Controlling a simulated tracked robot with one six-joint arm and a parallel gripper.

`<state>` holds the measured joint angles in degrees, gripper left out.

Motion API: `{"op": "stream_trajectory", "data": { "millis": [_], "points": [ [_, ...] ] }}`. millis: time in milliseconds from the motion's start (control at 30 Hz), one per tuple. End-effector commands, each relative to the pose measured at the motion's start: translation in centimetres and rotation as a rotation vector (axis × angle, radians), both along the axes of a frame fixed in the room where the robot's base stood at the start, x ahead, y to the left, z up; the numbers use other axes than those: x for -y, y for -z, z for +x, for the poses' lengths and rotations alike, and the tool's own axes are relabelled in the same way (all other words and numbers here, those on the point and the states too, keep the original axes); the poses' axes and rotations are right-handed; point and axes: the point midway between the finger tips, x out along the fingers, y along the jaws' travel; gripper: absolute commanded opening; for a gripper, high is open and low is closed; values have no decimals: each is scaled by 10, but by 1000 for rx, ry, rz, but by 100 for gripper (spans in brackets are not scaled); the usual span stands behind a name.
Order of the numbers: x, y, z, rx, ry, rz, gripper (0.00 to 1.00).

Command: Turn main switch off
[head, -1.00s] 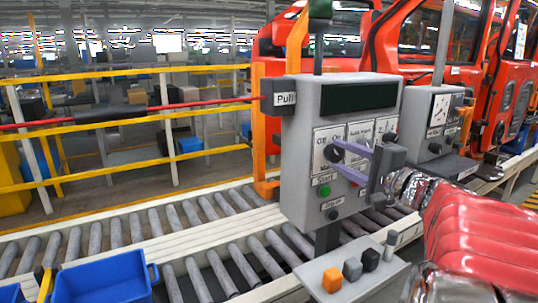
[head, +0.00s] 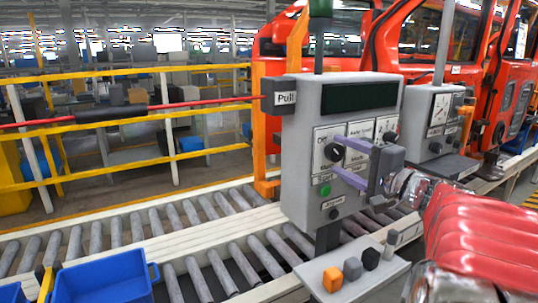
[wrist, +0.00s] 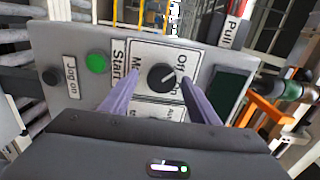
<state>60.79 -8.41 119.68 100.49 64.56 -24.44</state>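The main switch is a round black knob (wrist: 162,76) on a white plate lettered "Off" and, partly hidden, "On". In the wrist view its pale mark points toward "Off". The knob (head: 334,151) also shows in the head view, at the left of the grey control box (head: 300,130). My gripper (head: 337,154) is open. Its two purple fingers (wrist: 159,75) stand on either side of the knob, with a visible gap on each side in the wrist view. I cannot tell how far the tips are from the panel.
A green Start button (head: 325,190) and a dark button (head: 334,214) sit below the switch. Another knob (head: 390,136) is at the panel's right. A "Pull" box (head: 279,97) juts out left. A ledge with coloured blocks (head: 352,269) stands below, beside the roller conveyor.

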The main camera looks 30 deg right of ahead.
Motion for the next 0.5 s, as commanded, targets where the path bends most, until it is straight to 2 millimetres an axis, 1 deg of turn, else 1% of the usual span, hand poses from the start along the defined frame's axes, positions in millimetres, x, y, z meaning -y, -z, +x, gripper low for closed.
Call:
{"op": "stream_trajectory", "data": {
  "millis": [267, 367, 500],
  "points": [
    [1, -1, -4, 2, 3, -1, 55],
    [2, -1, -10, 3, 4, -1, 55],
    [2, -2, -25, 2, 5, -2, 55]
  ]
}}
